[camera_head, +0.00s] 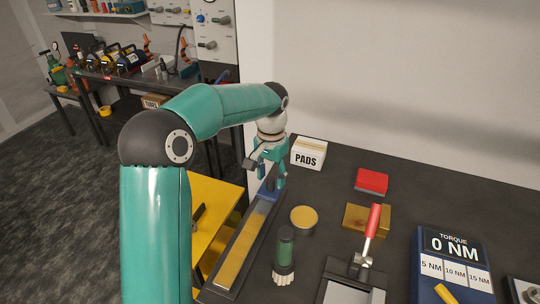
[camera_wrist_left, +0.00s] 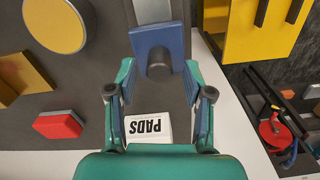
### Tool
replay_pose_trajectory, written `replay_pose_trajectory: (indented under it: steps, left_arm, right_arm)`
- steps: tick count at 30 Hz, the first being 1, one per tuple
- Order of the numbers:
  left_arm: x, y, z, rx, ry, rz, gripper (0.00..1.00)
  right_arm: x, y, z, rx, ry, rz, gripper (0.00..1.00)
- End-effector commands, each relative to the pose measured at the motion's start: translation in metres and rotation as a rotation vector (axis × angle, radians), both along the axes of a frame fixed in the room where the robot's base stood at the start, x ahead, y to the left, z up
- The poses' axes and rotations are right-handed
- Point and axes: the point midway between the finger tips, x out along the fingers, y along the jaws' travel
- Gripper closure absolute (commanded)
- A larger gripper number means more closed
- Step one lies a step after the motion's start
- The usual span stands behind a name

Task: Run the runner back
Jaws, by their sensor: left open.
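A long rail (camera_head: 243,249) with a brass-coloured strip lies along the left edge of the dark bench; its grey end also shows in the left wrist view (camera_wrist_left: 153,10). The runner (camera_head: 264,197), a blue block, sits at the rail's far end. In the left wrist view the runner (camera_wrist_left: 158,38) shows a dark rounded knob on its near side. My left gripper (camera_head: 270,179) is at the runner, with its fingers (camera_wrist_left: 157,82) open and spread on either side of the knob. Whether they touch the block I cannot tell. My right gripper is not seen.
A white PADS box (camera_head: 308,153) stands just behind the gripper. A round yellow-topped tin (camera_head: 303,219), a green brush (camera_head: 285,255), a red block (camera_head: 371,181), a brass block (camera_head: 360,219), a red-handled tool (camera_head: 371,232) and a torque box (camera_head: 450,260) stand to the right.

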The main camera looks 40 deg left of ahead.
Motion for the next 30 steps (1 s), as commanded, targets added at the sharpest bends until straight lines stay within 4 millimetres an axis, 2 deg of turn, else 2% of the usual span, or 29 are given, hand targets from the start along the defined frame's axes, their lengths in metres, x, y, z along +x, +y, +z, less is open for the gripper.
replay_pose_trajectory:
  steps: [9,15,20,30]
  left_arm:
    - [-0.001,0.001,0.064,0.002,-0.007,0.000,0.48]
    - [-0.001,0.001,0.092,0.002,-0.005,0.001,0.48]
    - [-0.002,0.000,0.100,0.002,-0.003,0.001,0.48]
    - [-0.002,0.000,0.100,0.001,-0.002,0.000,0.48]
  right_arm:
    - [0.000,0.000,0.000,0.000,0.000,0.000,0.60]
    - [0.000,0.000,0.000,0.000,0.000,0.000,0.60]
    - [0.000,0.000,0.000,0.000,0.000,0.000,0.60]
    - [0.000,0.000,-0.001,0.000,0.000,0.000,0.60]
